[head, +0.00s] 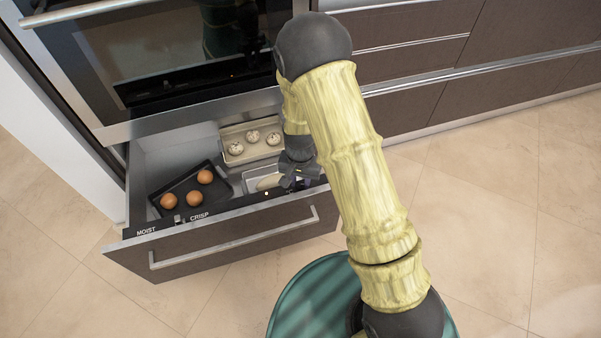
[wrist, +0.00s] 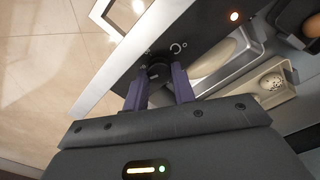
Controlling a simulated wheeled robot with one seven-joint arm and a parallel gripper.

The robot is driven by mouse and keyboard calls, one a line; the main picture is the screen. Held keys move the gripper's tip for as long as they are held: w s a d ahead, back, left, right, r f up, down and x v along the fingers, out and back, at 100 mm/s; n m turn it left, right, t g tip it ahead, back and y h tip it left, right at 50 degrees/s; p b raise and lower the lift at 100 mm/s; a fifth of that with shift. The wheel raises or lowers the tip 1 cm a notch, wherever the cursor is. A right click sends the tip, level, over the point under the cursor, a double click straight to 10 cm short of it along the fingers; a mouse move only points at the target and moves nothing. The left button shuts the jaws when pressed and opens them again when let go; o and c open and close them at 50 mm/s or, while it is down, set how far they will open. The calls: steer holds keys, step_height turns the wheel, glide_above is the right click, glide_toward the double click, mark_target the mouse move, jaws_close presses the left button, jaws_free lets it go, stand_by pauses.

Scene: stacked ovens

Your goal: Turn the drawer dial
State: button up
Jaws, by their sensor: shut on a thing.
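The open drawer (head: 235,239) has a dark front, and its top edge carries the words MOIST and CRISP. The round black dial (wrist: 158,70) sits on the drawer's dark top strip in the wrist view. My gripper (wrist: 159,82) has its two purple fingers closed on either side of the dial, touching it. In the head view my gripper (head: 299,178) reaches down to the right end of the drawer's top edge. There the dial is mostly hidden by the gripper.
Inside the drawer are a dark tray (head: 226,184) with several brown eggs, a beige tray (head: 230,131) with pale speckled round items, and a light tray (head: 250,177) with a long pale item. An oven (head: 190,120) stands above. The tiled floor in front is clear.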

mark_target(301, 183)
steer(key=shift+d+m+p, duration=0.1)
steer(key=shift+m+p, duration=0.55)
steer(key=shift+m, duration=0.15)
steer(key=o, duration=1)
steer(key=shift+r, duration=0.3)
step_height(301, 183, up, 17)
steer(key=p, duration=0.5)
steer(key=shift+p, duration=0.3)
steer(key=shift+f, duration=0.1)
